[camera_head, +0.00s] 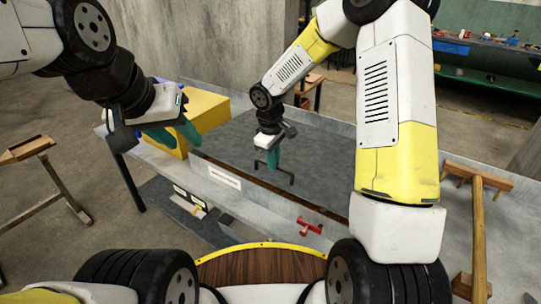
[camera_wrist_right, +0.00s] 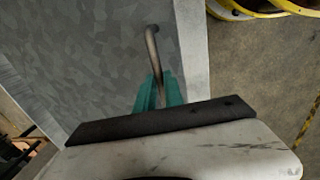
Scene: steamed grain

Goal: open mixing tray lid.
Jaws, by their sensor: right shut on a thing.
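The mixing tray lid (camera_head: 225,140) is a flat grey metal sheet on the tray in the middle of the head view. A dark bar handle (camera_head: 288,177) stands on it. My right gripper (camera_head: 273,160) reaches down over the lid with its teal fingers shut on the handle. In the right wrist view, the handle (camera_wrist_right: 152,48) runs between the teal fingers (camera_wrist_right: 160,92) above the grey lid surface (camera_wrist_right: 90,60). My left gripper (camera_head: 172,136) hangs at the left, near the yellow block, with its teal fingers apart and nothing visible between them.
A yellow block (camera_head: 205,110) sits at the tray's left end. A red clamp-like part (camera_head: 309,225) is on the tray's front side. A small wooden stool (camera_head: 35,150) stands at the left on the concrete floor.

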